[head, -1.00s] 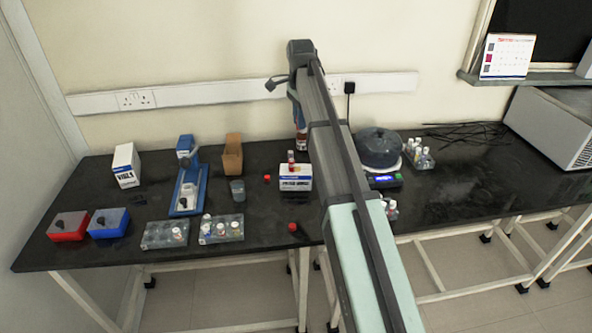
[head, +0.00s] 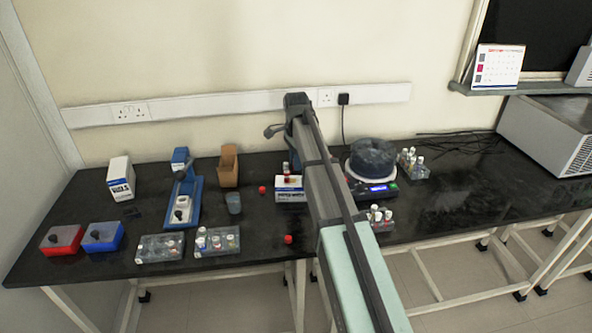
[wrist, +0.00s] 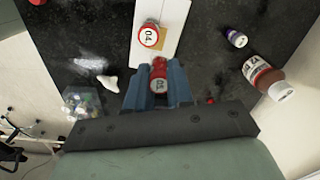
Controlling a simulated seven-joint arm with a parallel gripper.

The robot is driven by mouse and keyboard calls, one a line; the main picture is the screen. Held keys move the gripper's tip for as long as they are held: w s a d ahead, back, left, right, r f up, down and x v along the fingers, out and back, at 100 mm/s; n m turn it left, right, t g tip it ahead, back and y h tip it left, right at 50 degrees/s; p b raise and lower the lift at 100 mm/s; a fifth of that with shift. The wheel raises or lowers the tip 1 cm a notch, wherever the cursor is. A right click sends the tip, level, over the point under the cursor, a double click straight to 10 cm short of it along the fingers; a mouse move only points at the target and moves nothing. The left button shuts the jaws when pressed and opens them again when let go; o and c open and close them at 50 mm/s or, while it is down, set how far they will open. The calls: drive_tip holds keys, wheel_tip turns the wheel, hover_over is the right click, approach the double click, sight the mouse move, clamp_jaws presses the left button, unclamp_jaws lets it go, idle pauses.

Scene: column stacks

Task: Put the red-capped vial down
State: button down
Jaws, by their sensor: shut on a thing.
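In the wrist view my gripper (wrist: 158,88) has its blue fingers shut on a red-capped vial (wrist: 159,70), whose round label faces the camera. A second red-capped vial, marked 04 (wrist: 149,38), stands on a white box (wrist: 172,30), just beyond the held one. I cannot tell whether the held vial touches anything below.
In the head view a round dark device (head: 372,160) stands right of my arm.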

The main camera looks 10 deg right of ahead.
drive_tip(key=shift+f, duration=1.8)
drive_tip(key=c, duration=1)
unclamp_jaws()
drive_tip(key=shift+f, duration=0.1)
wheel_tip(320, 180, up, 12)
drive_tip(key=shift+r, duration=0.15)
